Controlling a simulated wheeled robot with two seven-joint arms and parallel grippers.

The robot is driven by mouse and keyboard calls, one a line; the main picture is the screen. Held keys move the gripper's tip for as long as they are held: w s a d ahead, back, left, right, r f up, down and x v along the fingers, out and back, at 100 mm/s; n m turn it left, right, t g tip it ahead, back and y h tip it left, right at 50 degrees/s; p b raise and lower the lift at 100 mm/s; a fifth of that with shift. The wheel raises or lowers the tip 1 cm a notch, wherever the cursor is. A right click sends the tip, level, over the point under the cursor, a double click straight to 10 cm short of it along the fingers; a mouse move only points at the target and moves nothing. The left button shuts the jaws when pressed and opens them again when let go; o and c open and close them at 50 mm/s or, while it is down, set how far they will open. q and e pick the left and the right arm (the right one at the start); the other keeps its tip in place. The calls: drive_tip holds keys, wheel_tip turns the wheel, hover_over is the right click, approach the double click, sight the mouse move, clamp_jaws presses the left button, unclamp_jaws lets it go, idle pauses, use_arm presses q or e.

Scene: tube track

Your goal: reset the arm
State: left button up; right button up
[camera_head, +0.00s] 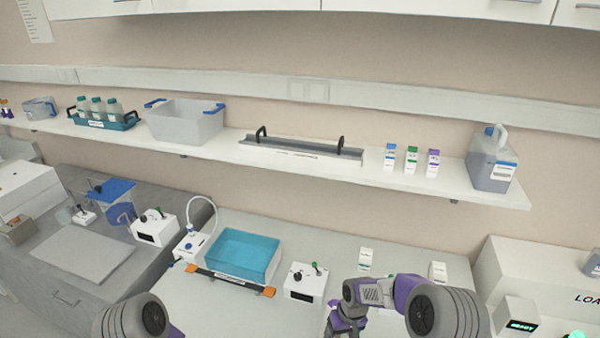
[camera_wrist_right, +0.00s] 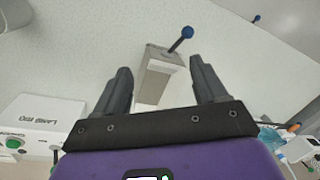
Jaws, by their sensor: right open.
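My right gripper (camera_wrist_right: 162,78) is open in the right wrist view, with its two dark fingers spread apart and nothing held between them. A pale block with a blue-knobbed lever (camera_wrist_right: 160,68) shows beyond the gap between the fingers; I cannot tell its distance. In the head view my right arm (camera_head: 375,292) reaches in at the bottom right, its gripper low over the bench and partly cut off. Only a grey and purple link of my left arm (camera_head: 140,318) shows at the bottom edge; its gripper is out of view.
A teal tub (camera_head: 243,256) and a white switch box (camera_head: 305,283) stand on the bench left of my right arm. Small white boxes (camera_head: 366,258) stand behind it. A white machine (camera_head: 530,285) is at right. The shelf (camera_head: 225,150) holds a grey bin (camera_head: 186,124) and a jug (camera_head: 491,162).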

drive_tip(key=s+a+f+m+y, duration=0.1)
drive_tip(key=s+f+m, duration=0.3)
drive_tip(key=s, duration=0.9)
drive_tip(key=s+a+f+m+y, duration=0.1)
drive_tip(key=s+f, duration=0.5)
drive_tip(key=s, duration=0.6)
use_arm(q)
wheel_tip(320, 180, down, 10)
drive_tip(key=b, duration=1)
drive_tip(key=shift+s, duration=0.45)
use_arm(e)
wheel_tip(320, 180, down, 10)
drive_tip(key=w+t, duration=0.1)
drive_tip(key=shift+f, duration=0.25)
